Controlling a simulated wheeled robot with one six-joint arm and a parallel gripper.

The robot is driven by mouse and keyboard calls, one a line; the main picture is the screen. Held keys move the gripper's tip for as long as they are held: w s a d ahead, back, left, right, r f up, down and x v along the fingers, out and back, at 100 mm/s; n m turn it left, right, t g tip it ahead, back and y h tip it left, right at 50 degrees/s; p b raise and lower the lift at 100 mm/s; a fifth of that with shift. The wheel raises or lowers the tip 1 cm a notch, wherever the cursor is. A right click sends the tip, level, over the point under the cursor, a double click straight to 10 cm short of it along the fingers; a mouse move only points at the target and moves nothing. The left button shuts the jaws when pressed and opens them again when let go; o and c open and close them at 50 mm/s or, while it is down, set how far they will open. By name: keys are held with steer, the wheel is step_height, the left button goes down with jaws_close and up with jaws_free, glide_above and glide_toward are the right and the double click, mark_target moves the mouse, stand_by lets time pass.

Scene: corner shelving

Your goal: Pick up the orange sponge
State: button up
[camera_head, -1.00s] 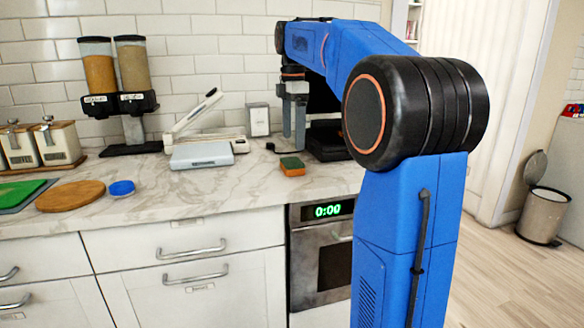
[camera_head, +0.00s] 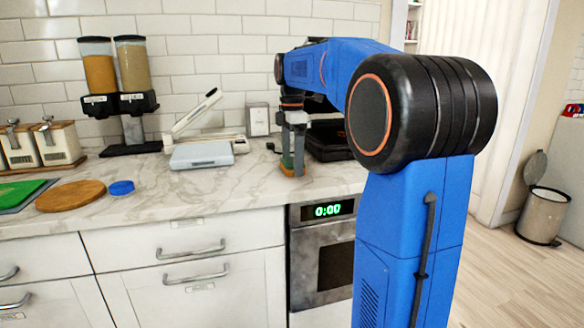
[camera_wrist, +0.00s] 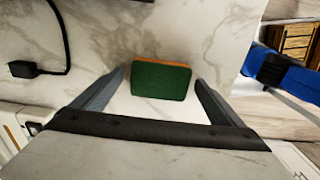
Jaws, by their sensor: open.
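The orange sponge with a green top (camera_wrist: 161,81) lies on the marble counter near its front edge, above the oven. In the wrist view its green face shows, with a thin orange strip along the far side. My gripper (camera_wrist: 160,88) is open, with one finger on each side of the sponge and a gap to each. In the head view my gripper (camera_head: 293,172) is lowered at the sponge (camera_head: 286,170), and its fingers hide much of it.
A grey scale (camera_head: 201,155) and a white lever device (camera_head: 215,143) stand to the left of the sponge. A black appliance (camera_head: 328,142) is close on the right. A black cable with a plug (camera_wrist: 23,69) lies on the counter. A blue round item (camera_head: 121,188) and wooden board (camera_head: 70,196) are farther left.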

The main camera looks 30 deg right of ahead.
mark_target(292, 162)
steer(key=c, duration=1.1)
step_height(292, 162, up, 10)
